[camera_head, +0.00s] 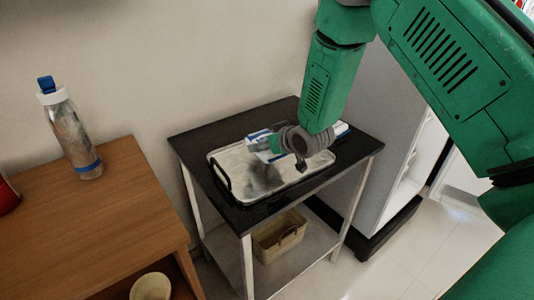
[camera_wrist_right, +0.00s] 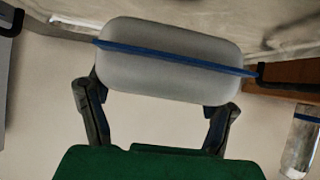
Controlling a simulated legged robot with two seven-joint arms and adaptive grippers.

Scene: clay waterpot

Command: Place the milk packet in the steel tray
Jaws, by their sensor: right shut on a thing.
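The milk packet (camera_head: 262,146) is white and blue and lies across my right gripper, over the far part of the steel tray (camera_head: 231,151). My right gripper (camera_head: 294,146) is shut on the packet. In the right wrist view the packet (camera_wrist_right: 165,58) shows as a pale rounded block with a blue line, between the two fingers of the gripper (camera_wrist_right: 160,88). I cannot tell whether the packet touches the tray. The wrist and gripper hide the packet's middle and part of the tray. My left gripper is not in view.
The tray stands on a black-topped side table (camera_head: 300,112) with a tan basket (camera_head: 280,236) on its lower shelf. A wall is behind; a white unit (camera_head: 385,170) stands at right.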

